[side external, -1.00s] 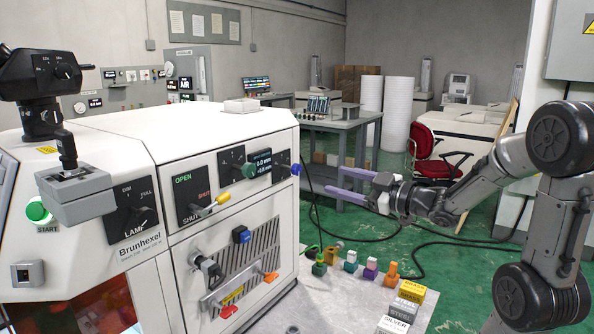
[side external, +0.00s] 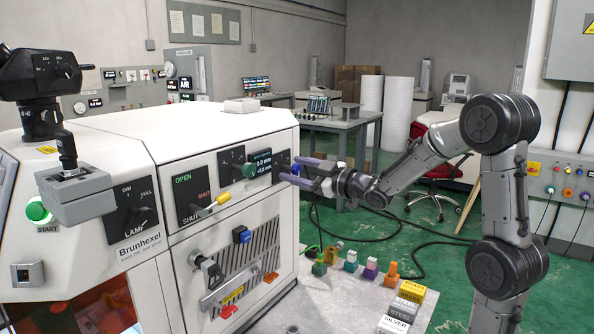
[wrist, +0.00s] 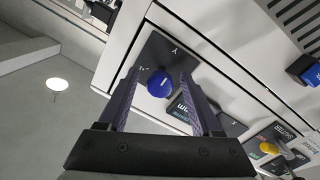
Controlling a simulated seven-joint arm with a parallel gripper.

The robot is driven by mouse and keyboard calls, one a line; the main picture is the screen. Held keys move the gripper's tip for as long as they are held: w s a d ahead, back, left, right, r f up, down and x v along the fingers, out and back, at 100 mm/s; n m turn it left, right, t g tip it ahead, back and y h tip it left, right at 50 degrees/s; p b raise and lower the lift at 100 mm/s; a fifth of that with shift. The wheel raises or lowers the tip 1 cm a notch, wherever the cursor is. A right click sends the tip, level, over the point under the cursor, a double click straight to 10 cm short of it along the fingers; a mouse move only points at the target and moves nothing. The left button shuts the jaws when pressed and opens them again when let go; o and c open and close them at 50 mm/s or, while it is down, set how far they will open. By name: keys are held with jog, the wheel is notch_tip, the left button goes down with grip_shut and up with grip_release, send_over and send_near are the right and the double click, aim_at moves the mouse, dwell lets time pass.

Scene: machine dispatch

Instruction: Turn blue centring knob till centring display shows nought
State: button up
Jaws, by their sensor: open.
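The blue centring knob (wrist: 160,83) sits on a dark plate on the machine's front face. In the wrist view it shows between my two long purple fingers. My gripper (side external: 288,170) is open, its fingertips close to the knob from the right in the side view, where they mostly cover it. I cannot tell whether the fingers touch the knob. The display (side external: 261,165) beside the knob plate has two lines. The upper line seems to read 0.0 mm; the lower is too small to read surely. Part of the display also shows in the wrist view (wrist: 182,106).
A green knob (side external: 249,171) is left of the display. A yellow-tipped lever (side external: 222,199) and a blue knob (side external: 241,235) are on the same machine face. Coloured blocks (side external: 352,261) stand on the bench (side external: 330,300) below.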

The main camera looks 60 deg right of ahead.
grip_shut()
dwell(0.3)
jog(key=shift+m, duration=0.3)
jog(key=m, duration=0.4)
jog(key=shift+m+g, duration=0.3)
jog(key=shift+m, duration=2)
grip_release()
